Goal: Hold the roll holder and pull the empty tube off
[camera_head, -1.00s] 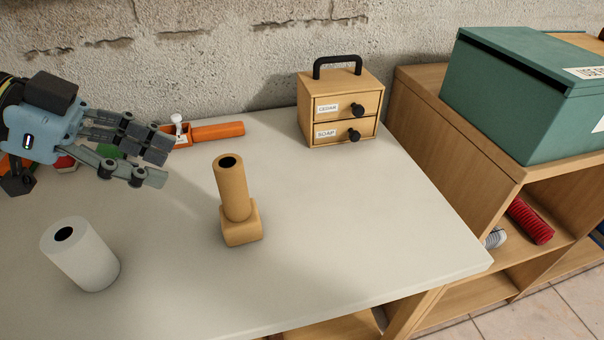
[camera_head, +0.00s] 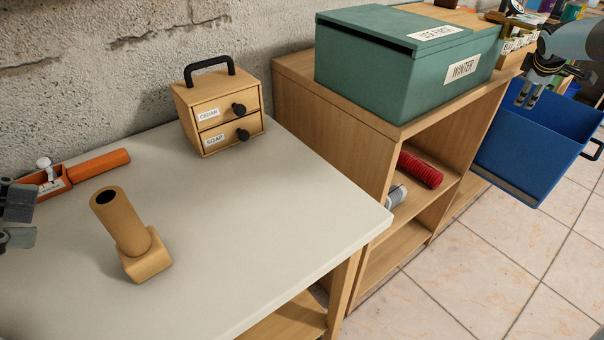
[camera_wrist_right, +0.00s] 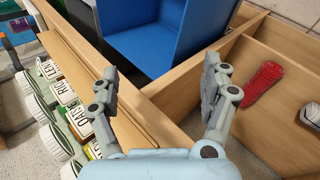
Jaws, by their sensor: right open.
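The brown cardboard tube (camera_head: 119,219) stands, slightly tilted in the head view, on the roll holder's square wooden base (camera_head: 147,263) on the white table; its open dark top shows. The part of the holder inside the tube is hidden. My left gripper (camera_head: 16,221) is cut off by the left edge of the head view. Its visible fingertips are apart with nothing between them, left of the tube and not touching it. My right gripper (camera_head: 533,90) is far right, near the blue bin; its two fingers are spread and empty in the right wrist view (camera_wrist_right: 160,92).
A wooden shelf (camera_head: 345,125) bears a green box (camera_head: 400,75). The blue bin (camera_head: 540,145) is beyond it. The table is clear right of the holder.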

